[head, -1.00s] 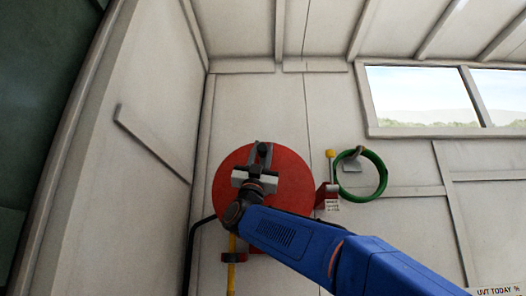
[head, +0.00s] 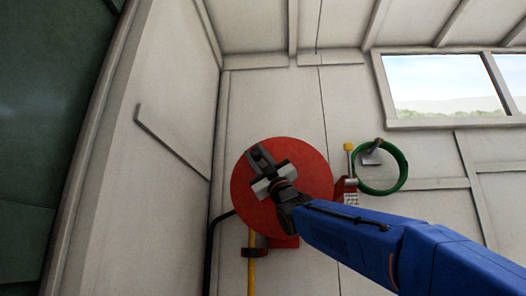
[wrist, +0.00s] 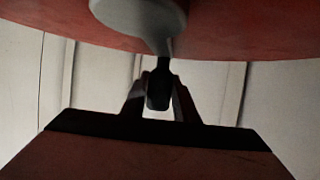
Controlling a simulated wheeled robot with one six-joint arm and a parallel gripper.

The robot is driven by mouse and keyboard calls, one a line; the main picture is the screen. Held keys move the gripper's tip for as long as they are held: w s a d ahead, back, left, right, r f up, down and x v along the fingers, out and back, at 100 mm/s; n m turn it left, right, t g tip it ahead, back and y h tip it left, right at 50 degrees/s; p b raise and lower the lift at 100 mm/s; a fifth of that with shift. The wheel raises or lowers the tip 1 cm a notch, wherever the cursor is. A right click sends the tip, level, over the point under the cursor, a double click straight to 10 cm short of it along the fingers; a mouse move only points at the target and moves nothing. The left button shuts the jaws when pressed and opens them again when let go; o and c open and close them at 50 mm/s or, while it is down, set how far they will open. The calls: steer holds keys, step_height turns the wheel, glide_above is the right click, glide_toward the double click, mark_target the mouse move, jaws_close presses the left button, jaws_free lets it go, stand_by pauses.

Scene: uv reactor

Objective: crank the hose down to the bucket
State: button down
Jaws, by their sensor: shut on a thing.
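A large red reel disc (head: 300,215) is mounted on the pale wall in the head view. Its face also fills the top of the wrist view (wrist: 240,40), with a grey hub (wrist: 138,15). My gripper (head: 262,158) is at the disc's upper left. In the wrist view its fingers (wrist: 159,95) close around a dark crank knob (wrist: 159,88). A yellow hose (head: 252,275) hangs below the reel, through a dark red guide (head: 254,253), and leaves the picture at the bottom. The hose's lower end and the bucket are out of view.
A green hose loop (head: 403,170) hangs on a hook right of the reel. Beside it is a small red box (head: 344,188) with a yellow-topped post (head: 349,147). A black pipe (head: 211,245) runs at lower left. My blue arm crosses the lower right.

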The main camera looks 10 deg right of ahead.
mark_target(243, 184)
steer(key=a+f+n+g, duration=0.1)
steer(key=n+g, duration=0.1)
steer(key=f+n+g+y, duration=0.1)
steer(key=n+g, duration=0.1)
steer(key=w+a+f+n+g, duration=0.1)
steer(key=n+g, duration=0.1)
steer(key=shift+a+f+g+y, duration=0.3)
steer(key=shift+f+g, duration=0.1)
steer(key=f+n+g, duration=0.1)
steer(key=f+g, duration=0.1)
steer(key=shift+w+a+f+n+h, duration=0.1)
steer(key=shift+a+f+n+h, duration=0.2)
steer(key=shift+a+n+h, duration=0.1)
steer(key=shift+a+f+n+g+h, duration=0.1)
steer(key=shift+f+n+g+h, duration=0.8)
steer(key=shift+f+g, duration=0.55)
steer(key=shift+f, duration=0.1)
steer(key=c, duration=1.4)
jaws_free()
steer(key=shift+a, duration=0.1)
